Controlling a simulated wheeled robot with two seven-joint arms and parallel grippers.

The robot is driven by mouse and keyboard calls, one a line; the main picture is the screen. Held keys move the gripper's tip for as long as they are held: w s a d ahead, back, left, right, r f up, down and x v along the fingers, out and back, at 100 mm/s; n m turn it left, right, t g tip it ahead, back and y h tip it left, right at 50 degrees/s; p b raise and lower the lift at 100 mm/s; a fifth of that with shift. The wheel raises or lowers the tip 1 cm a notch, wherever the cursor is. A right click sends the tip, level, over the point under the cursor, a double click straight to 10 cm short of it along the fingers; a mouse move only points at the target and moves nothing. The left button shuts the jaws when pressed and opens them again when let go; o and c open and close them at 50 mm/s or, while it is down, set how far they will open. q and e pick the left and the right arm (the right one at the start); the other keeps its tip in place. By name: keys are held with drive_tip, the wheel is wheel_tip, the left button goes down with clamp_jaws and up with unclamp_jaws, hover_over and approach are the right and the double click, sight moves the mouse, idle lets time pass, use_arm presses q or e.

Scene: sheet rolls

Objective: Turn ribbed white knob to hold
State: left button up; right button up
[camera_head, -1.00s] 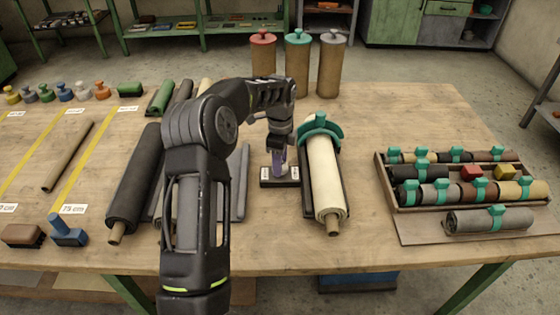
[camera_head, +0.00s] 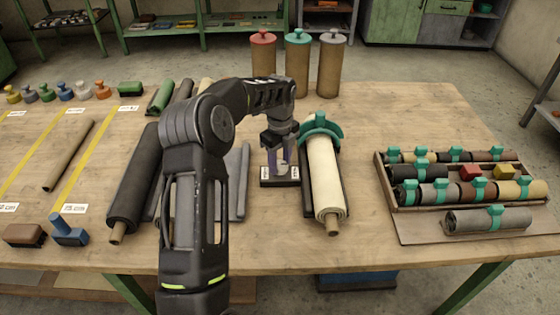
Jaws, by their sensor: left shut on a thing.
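The ribbed white knob (camera_head: 283,169) sits on a small dark base (camera_head: 267,183) with pale labels at its two sides, just left of the cream roll. My left gripper (camera_head: 281,163) reaches down over the base from above and is shut on the knob. The fingers hide much of the knob, so I cannot read where it points. My right gripper is not in view.
A cream roll (camera_head: 326,178) with a teal clamp (camera_head: 320,127) lies close on the right. A dark roll (camera_head: 135,188) and grey strips lie to the left. A crate of rolls (camera_head: 382,182) stands further right. Three canisters (camera_head: 297,70) stand behind.

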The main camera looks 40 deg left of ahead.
sight(280, 164)
use_arm(q)
drive_tip(key=o, duration=1.4)
drive_tip(key=shift+c, duration=0.2)
wheel_tip(280, 164, up, 8)
drive_tip(key=shift+f+b, duration=0.1)
drive_tip(key=shift+b, duration=0.4)
